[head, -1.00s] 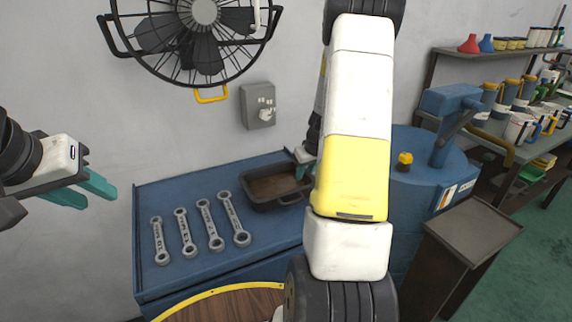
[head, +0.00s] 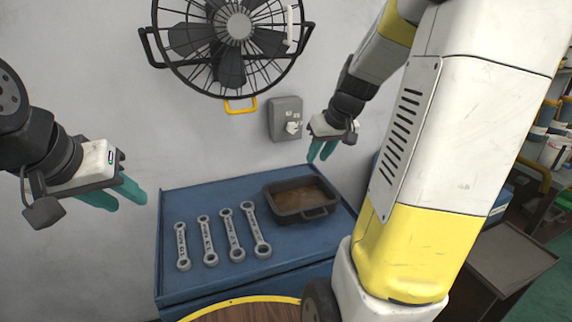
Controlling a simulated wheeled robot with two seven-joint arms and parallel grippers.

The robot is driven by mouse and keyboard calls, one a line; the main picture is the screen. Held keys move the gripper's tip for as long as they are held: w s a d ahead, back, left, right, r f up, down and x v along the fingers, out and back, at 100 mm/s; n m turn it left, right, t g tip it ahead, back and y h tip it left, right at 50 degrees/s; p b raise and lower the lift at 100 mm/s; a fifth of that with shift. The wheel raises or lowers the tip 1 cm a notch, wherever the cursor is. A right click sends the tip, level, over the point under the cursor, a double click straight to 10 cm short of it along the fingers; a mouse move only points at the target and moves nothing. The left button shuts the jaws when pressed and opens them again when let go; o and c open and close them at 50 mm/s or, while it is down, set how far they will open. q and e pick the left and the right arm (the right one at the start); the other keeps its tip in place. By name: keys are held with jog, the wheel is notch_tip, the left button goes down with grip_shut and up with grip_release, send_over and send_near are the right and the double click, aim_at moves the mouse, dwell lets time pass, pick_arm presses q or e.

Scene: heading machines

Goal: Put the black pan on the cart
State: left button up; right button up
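The black pan (head: 302,214) is a rectangular dark tray with a brown inside and a small handle on its near side. It lies on the blue cabinet top (head: 200,282), toward its back right. My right gripper (head: 320,152) has its two teal fingers apart, pointing down and empty. It appears above the pan in the picture, apart from it. My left gripper (head: 122,197) is open and empty, left of the cabinet. A dark flat-topped stand (head: 512,258) at the lower right may be the cart; my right arm hides part of it.
Several wrenches (head: 232,235) lie left of the pan. A wall fan (head: 236,28) and a grey switch box (head: 286,118) are on the wall behind. A round wooden top with a yellow rim (head: 250,301) is at the front. Shelves stand far right.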

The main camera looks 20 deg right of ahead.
jog(key=s+a+r, duration=0.3)
jog(key=s+a, duration=0.3)
jog(key=s, duration=0.2)
jog(key=s+a+r+t, duration=0.1)
jog(key=s+a+r, duration=0.3)
jog(key=s+a, duration=0.3)
jog(key=shift+s+a+r+y, duration=0.25)
jog(key=shift+s+y, duration=0.15)
jog(key=shift+s, duration=0.85)
